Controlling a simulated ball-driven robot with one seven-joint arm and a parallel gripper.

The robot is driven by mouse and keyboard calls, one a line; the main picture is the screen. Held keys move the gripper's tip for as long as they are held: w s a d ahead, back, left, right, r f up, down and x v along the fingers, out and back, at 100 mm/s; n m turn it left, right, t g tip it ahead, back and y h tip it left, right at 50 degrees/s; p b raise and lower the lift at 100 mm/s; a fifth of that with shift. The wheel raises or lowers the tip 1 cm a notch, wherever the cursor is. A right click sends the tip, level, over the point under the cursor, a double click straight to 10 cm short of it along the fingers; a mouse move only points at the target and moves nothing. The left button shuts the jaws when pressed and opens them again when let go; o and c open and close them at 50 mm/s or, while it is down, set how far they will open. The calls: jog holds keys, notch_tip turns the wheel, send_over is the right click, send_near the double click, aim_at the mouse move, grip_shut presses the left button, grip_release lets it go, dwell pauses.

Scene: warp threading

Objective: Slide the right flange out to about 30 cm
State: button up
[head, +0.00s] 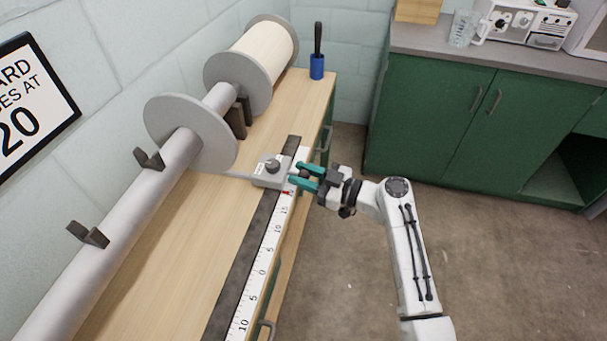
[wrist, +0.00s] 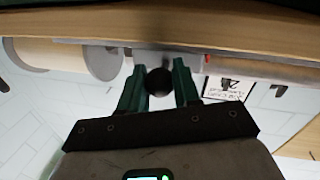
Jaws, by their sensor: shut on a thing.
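A grey disc flange (head: 190,132) sits on the bare grey beam in the head view. A thin arm runs from near its lower edge to a grey slider block (head: 268,176) on the dark rail. The white scale (head: 262,270) beside the rail reads up to 15 below the block; a red pointer (head: 287,192) lies just past that mark. My gripper (head: 297,174) has its green fingers shut on a dark round knob at the block's front. The knob (wrist: 158,82) also shows between the fingertips (wrist: 159,78) in the wrist view. The scale beyond the block is partly hidden.
A spool of cream yarn (head: 263,52) between two grey discs stands farther along the beam. A blue holder (head: 317,66) with a dark handle stands at the bench's far end. A green cabinet (head: 470,115) stands at the right. Open floor lies between cabinet and bench.

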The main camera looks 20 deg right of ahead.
grip_shut()
jog(key=shift+w+d+f+b, duration=0.2)
jog(key=shift+w+d+b, duration=0.15)
jog(key=shift+b, duration=0.45)
jog(key=w+d+b, duration=0.5)
jog(key=w+b, duration=0.3)
jog(key=b, duration=0.3)
jog(key=shift+d+r+b, duration=0.2)
jog(key=shift+d+b, duration=0.1)
jog(key=shift+b, duration=0.1)
jog(key=o, duration=1)
grip_release()
jog(key=shift+s, duration=0.1)
jog(key=v, duration=1)
jog(key=shift+s+d, duration=0.25)
jog(key=shift+s, duration=0.05)
